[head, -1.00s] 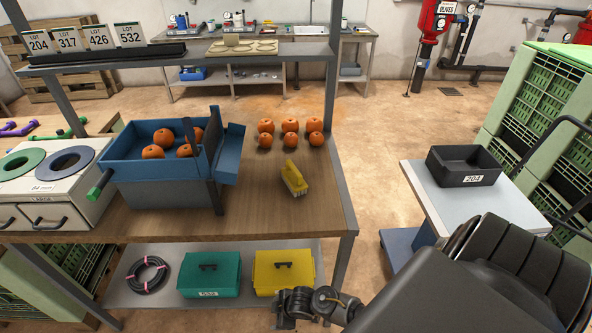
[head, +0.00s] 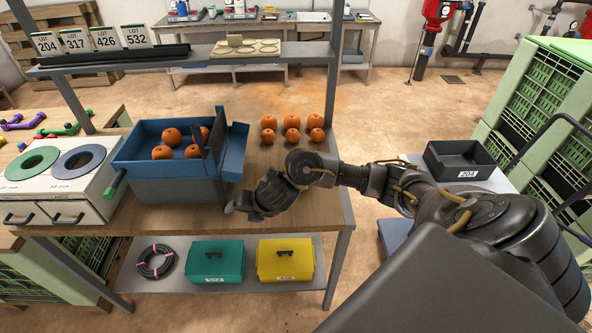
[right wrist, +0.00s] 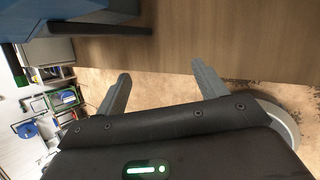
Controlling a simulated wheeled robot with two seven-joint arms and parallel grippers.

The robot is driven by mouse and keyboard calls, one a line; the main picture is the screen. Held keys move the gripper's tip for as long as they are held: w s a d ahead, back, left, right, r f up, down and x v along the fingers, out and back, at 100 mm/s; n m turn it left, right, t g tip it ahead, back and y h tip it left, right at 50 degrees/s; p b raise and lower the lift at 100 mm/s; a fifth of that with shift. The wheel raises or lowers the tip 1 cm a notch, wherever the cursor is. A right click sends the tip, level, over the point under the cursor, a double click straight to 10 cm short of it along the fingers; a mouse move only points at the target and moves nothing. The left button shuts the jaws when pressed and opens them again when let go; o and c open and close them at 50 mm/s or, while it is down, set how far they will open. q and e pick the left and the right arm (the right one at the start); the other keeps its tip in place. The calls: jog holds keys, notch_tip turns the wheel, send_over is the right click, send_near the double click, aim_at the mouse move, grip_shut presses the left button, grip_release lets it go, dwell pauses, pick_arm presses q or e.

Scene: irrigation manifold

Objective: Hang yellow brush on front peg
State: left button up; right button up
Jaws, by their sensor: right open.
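The yellow brush does not show now; my right arm covers the part of the wooden workbench (head: 160,221) where it stood in the earlier head view. My right gripper (head: 236,207) is beside the front right corner of the blue bin, near the bench's front edge. In the right wrist view its two fingers (right wrist: 161,78) are spread apart with nothing between them. I cannot make out a front peg in either view. My left gripper is out of view.
The blue bin (head: 148,168) with orange fruit stands left of my right gripper. Several orange fruits (head: 292,136) sit behind my forearm. Teal (head: 217,259) and yellow boxes (head: 285,258) are on the lower shelf. A black tray (head: 459,161) is at right.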

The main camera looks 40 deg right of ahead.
jog(key=d+r+n+g+h, duration=0.1)
jog(key=d+r, duration=0.1)
jog(key=d, duration=0.5)
jog(key=w+d+r+n+g+h, duration=0.1)
jog(key=d+r, duration=0.2)
jog(key=d, duration=0.4)
jog(key=d+r+n+g+h, duration=0.1)
jog(key=d+r+n+h, duration=0.1)
jog(key=d, duration=0.5)
jog(key=shift+w+d+r, duration=0.25)
jog(key=shift+w+r, duration=0.1)
jog(key=shift+r, duration=0.1)
jog(key=shift+b+x, duration=1.4)
jog(key=shift+x, duration=1.75)
jog(key=shift+d+x, duration=0.15)
jog(key=shift+x, duration=1)
jog(key=shift+d+x, duration=0.15)
jog(key=shift+x, duration=1)
jog(key=shift+w, duration=0.15)
jog(key=shift+r, duration=0.1)
jog(key=shift+c, duration=0.4)
jog(key=c, duration=1.2)
jog(key=shift+o, duration=0.2)
notch_tip(320, 180, up, 5)
jog(key=shift+w+r, duration=0.1)
jog(key=shift+r+p, duration=0.95)
jog(key=shift+r, duration=1.45)
